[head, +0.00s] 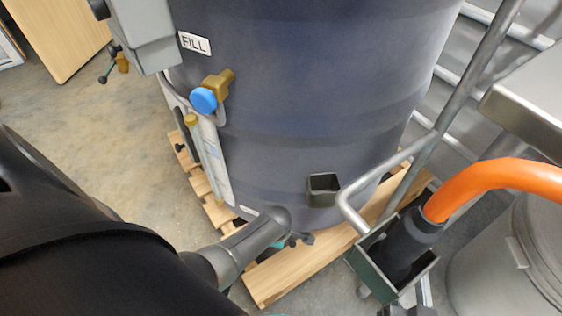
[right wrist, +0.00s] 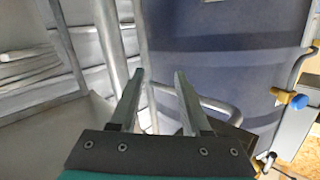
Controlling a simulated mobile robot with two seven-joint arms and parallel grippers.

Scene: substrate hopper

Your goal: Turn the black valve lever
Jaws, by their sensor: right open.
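A small brass fitting (head: 122,62) with a thin black lever (head: 104,75) shows at the upper left of the head view, below a grey box; it looks like the valve lever. The lever slants down and left, and no gripper is near it. My left arm reaches in from the left; its gripper (head: 294,240) is mostly hidden beyond the grey arm link, low in front of the dark blue drum (head: 320,100), and its jaws cannot be made out. My right gripper (right wrist: 159,95) is open and empty in the right wrist view, with rails and the drum behind it.
A brass fitting with a blue knob (head: 204,99) sticks out of the drum. A wooden pallet (head: 285,270) lies underneath. Metal rails (head: 440,125), a green holder (head: 425,268) with an orange hose (head: 500,175), and a steel drum (head: 490,270) crowd the right. Floor at left is clear.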

